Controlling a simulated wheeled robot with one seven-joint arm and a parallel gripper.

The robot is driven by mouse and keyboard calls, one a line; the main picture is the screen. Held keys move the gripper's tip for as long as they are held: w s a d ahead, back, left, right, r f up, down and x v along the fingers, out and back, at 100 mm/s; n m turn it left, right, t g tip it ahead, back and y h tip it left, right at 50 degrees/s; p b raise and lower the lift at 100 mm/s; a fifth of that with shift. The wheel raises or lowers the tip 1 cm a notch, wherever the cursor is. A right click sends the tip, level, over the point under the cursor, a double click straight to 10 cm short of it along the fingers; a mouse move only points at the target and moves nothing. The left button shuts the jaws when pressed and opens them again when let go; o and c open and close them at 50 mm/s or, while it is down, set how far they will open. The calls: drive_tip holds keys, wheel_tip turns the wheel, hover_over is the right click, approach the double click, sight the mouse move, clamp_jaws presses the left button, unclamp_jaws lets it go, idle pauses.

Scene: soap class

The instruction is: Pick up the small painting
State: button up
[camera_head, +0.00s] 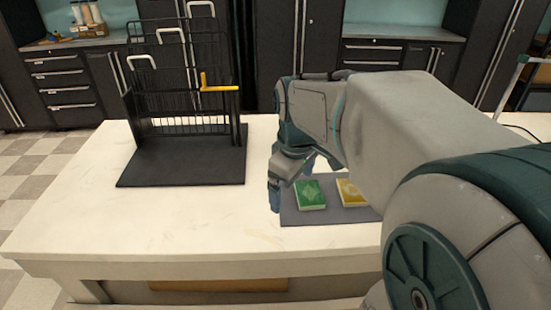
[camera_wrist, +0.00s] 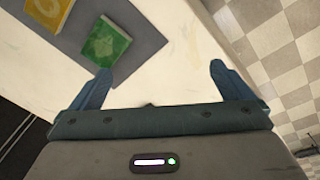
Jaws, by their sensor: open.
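A green block-like piece with a lighter diamond pattern (camera_head: 310,195) lies flat on a grey mat (camera_head: 292,213). A yellow patterned piece (camera_head: 350,193) lies to its right, partly hidden by my arm. I cannot tell which of them, if either, is the small painting. In the wrist view the green piece (camera_wrist: 106,44) is at the upper left, beyond the left fingertip, and the yellow piece (camera_wrist: 47,9) is cut by the top edge. My gripper (camera_wrist: 160,70) is open and empty above the pale tabletop, beside the mat. In the head view my gripper (camera_head: 284,190) shows at the mat's left edge.
The pieces are on a white table (camera_head: 190,220). A black wire rack with a dark base (camera_head: 180,168) stands at the table's back left, with white hooks and a yellow bar. The tabletop front left is clear. Dark cabinets (camera_head: 70,85) line the back.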

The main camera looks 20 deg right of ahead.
sight(309, 192)
drive_tip(key=w+d+n+g, duration=0.2)
drive_tip(key=w+d+n, duration=0.6)
drive_tip(key=w+d, duration=0.15)
drive_tip(key=shift+n, duration=0.3)
wheel_tip(309, 192, down, 14)
drive_tip(key=shift+w+r+b, duration=0.15)
drive_tip(key=shift+r+b, duration=0.1)
drive_tip(key=shift+b, duration=0.15)
drive_tip(key=c, duration=0.7)
